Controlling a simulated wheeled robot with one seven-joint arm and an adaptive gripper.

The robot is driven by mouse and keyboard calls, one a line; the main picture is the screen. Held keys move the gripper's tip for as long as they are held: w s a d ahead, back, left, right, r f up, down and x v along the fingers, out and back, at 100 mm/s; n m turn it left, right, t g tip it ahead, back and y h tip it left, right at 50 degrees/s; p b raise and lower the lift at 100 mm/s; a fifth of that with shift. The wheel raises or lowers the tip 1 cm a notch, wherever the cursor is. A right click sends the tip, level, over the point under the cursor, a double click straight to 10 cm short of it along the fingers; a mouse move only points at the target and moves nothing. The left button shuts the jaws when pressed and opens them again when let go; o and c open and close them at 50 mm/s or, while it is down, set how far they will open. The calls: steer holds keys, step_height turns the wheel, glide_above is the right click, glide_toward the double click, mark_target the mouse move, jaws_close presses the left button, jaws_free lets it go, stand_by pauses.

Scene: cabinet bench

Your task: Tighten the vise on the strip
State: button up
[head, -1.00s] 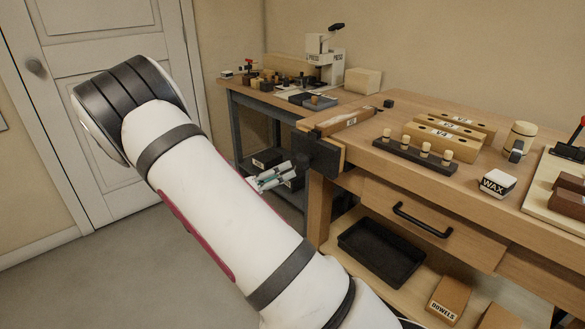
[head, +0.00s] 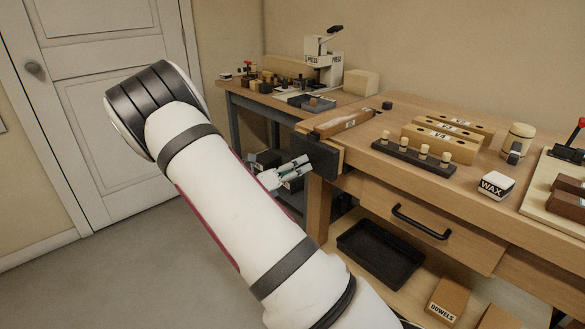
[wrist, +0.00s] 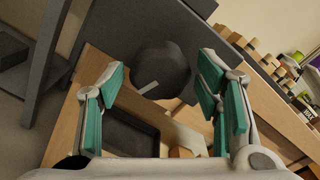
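The vise (head: 318,158) is a dark block with a wooden jaw face at the left end of the bench. A brown strip (head: 338,125) with a white label lies along the top at the vise; I cannot tell how tightly the jaws grip it. My gripper (head: 300,169) is just in front of the vise's dark face. In the wrist view my gripper (wrist: 162,92) is open, its teal pads well apart. A dark round knob (wrist: 165,65) with a pale line mark is ahead, between and beyond the fingertips. The knob is hidden in the head view.
A dark peg rack (head: 414,157), a wax block (head: 496,186) and labelled wooden blocks (head: 440,139) stand on the bench. A black tray (head: 380,252) is on the lower shelf, below a drawer handle (head: 420,222). The floor left of the bench is clear.

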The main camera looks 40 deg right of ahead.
steer(key=c, duration=0.7)
steer(key=shift+m+p, duration=0.3)
steer(key=shift+m, duration=1)
steer(key=o, duration=1)
steer(key=shift+s+a+p, duration=0.1)
steer(key=shift+a+p, duration=1)
steer(key=shift+a, duration=2.4)
